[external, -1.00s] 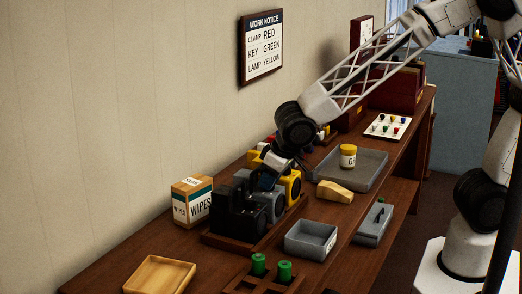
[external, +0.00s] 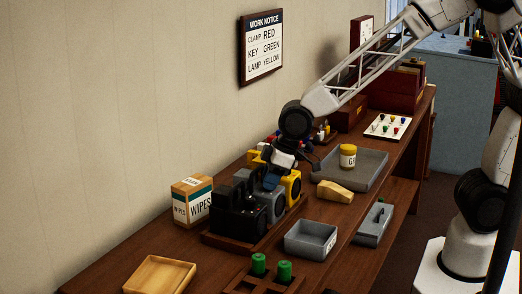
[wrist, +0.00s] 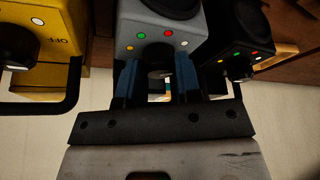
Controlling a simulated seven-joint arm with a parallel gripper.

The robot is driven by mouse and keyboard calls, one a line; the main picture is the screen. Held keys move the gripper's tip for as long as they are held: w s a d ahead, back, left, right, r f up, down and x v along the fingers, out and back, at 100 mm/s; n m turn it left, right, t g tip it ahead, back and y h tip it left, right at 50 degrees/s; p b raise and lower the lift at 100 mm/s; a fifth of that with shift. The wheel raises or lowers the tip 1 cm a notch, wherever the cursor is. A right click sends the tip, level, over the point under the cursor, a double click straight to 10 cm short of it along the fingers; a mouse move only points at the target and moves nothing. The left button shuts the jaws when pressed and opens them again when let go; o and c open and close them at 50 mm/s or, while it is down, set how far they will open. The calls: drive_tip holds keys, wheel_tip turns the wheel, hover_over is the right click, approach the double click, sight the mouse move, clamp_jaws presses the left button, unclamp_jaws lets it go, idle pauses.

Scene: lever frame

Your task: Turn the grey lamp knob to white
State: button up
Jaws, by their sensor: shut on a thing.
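The grey lamp (external: 274,207) stands between the black lamp (external: 236,215) and the yellow lamp (external: 293,186) on a wooden base. In the wrist view the grey lamp (wrist: 150,32) shows yellow, green, red and white dots around its dark knob (wrist: 160,73). My gripper (wrist: 160,80) has its blue fingers on both sides of this knob and is shut on it. In the external view my gripper (external: 271,181) is at the top of the grey lamp, and the knob is hidden there. The knob's pointer direction cannot be made out.
The yellow lamp (wrist: 40,40) and black lamp (wrist: 236,45) stand close on either side of my gripper. A wipes box (external: 192,201) is at the left. A grey bin (external: 311,240) is in front. A notice (external: 262,48) on the wall reads "LAMP YELLOW".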

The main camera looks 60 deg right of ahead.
sight(281, 188)
idle(0.4)
drive_tip(key=o, duration=0.6)
drive_tip(key=shift+o, duration=0.2)
drive_tip(key=shift+r, duration=0.1)
drive_tip(key=v, duration=0.7)
drive_tip(key=shift+d+r, duration=0.2)
drive_tip(key=shift+r, duration=0.05)
drive_tip(key=shift+s, duration=0.1)
